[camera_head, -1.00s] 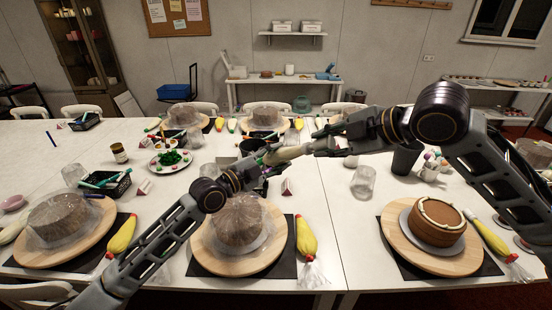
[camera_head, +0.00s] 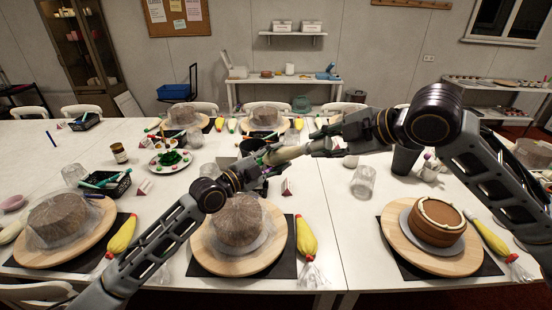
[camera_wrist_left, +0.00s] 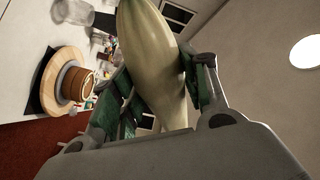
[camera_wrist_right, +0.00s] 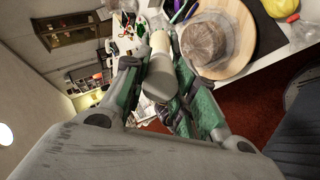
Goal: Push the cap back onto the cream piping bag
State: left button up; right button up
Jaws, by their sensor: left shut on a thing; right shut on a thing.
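The cream piping bag (camera_head: 287,155), pale and smooth, is held in the air between my two grippers, over the middle of the table. My left gripper (camera_head: 262,162) is shut around its left end. In the left wrist view the bag (camera_wrist_left: 152,50) is wide above and narrows down between the green-padded fingers. My right gripper (camera_head: 318,148) is shut on its right end.
A plastic-wrapped cake (camera_head: 238,222) on a round board stands below my left forearm. Another cake (camera_head: 437,220) is at the right. Yellow piping bags (camera_head: 306,238) lie beside the boards. A clear glass (camera_head: 363,181) and a dark cup (camera_head: 405,160) stand near my right arm.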

jog(key=shift+x, duration=0.95)
dwell(1.3)
dwell(0.4)
jog(key=shift+v, duration=4.15)
jog(key=shift+d+r, duration=0.1)
jog(key=shift+d, duration=0.05)
jog(key=shift+x, duration=1.6)
jog(key=shift+w+a, duration=0.1)
jog(key=shift+a, duration=0.1)
